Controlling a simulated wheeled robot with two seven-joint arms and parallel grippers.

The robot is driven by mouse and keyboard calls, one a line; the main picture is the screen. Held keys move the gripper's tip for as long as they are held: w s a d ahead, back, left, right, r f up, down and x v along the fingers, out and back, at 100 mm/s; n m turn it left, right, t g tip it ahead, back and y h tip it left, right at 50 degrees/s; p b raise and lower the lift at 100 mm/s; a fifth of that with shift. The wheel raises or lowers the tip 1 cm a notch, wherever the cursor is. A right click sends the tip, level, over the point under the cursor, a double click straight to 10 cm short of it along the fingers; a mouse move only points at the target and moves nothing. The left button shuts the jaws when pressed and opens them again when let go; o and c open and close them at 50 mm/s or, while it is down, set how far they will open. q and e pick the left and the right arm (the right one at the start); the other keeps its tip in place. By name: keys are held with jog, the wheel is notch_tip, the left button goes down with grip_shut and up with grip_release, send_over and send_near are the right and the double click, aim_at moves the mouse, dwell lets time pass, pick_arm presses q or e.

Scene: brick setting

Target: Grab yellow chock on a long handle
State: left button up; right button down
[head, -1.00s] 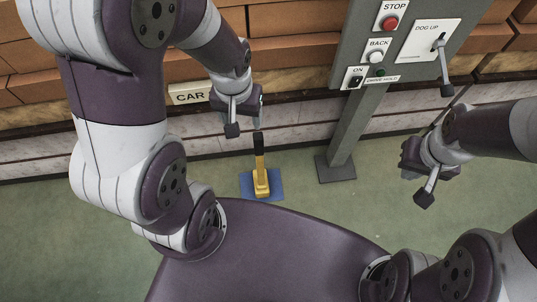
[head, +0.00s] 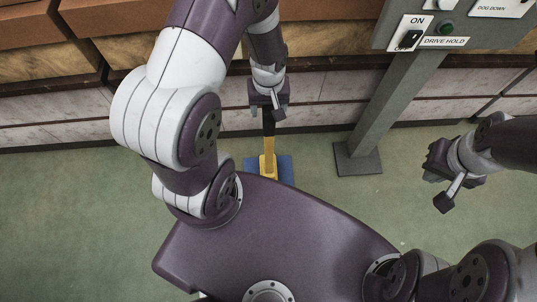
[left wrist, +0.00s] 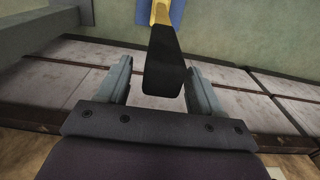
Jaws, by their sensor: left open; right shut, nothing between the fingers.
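The yellow chock (head: 268,166) stands on a blue mat (head: 287,169) on the floor, partly hidden behind my own body. Its long handle rises upright and ends in a black grip (head: 269,124). My left gripper (head: 269,111) is open at the top of the grip. In the left wrist view, the black grip (left wrist: 163,66) lies between the two spread fingers of my left gripper (left wrist: 160,80), with gaps at both sides. The yellow shaft (left wrist: 160,12) shows at the top there. My right gripper (head: 437,190) is empty, far to the right of the chock.
A grey control post (head: 385,110) with its foot plate (head: 357,158) stands right of the mat. Its panel (head: 465,28) bears a switch and a lever label. Green floor is free at left.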

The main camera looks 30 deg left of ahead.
pick_arm(q)
notch_tip(320, 180, down, 4)
jog(key=shift+r+b, duration=0.25)
jog(key=shift+b, duration=0.25)
jog(key=shift+r, duration=0.15)
grip_shut()
jog(key=shift+w+r, duration=0.1)
dwell(0.6)
